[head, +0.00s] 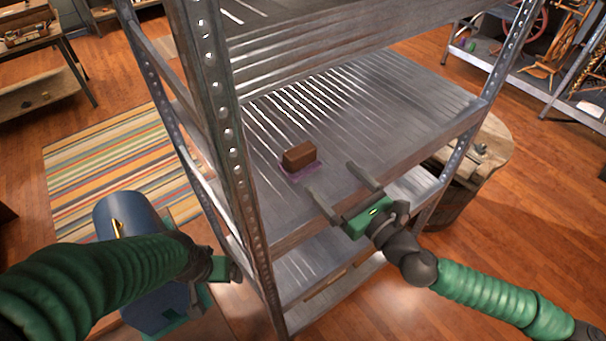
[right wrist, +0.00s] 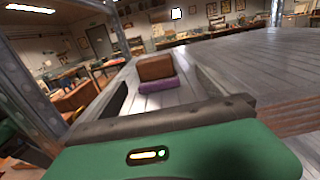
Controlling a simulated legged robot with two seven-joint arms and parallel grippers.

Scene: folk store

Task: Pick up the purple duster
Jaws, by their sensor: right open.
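The duster is a brown block (head: 299,156) on a purple pad (head: 298,174), lying on the metal shelf (head: 390,100) near its left front corner. In the right wrist view the brown block (right wrist: 156,67) and the purple pad (right wrist: 147,86) show ahead, between the fingers. My right gripper (head: 342,190) is open and empty at the front edge of the shelf, to the right of the duster and apart from it. My left gripper (head: 228,268) is low at the left, outside the rack post; its fingers are not clear.
A perforated metal post (head: 222,110) stands left of the duster. Lower shelves (head: 310,262) lie below, and another shelf is above. The shelf right of and behind the duster is bare. A barrel-like wooden table (head: 490,150) stands right of the rack.

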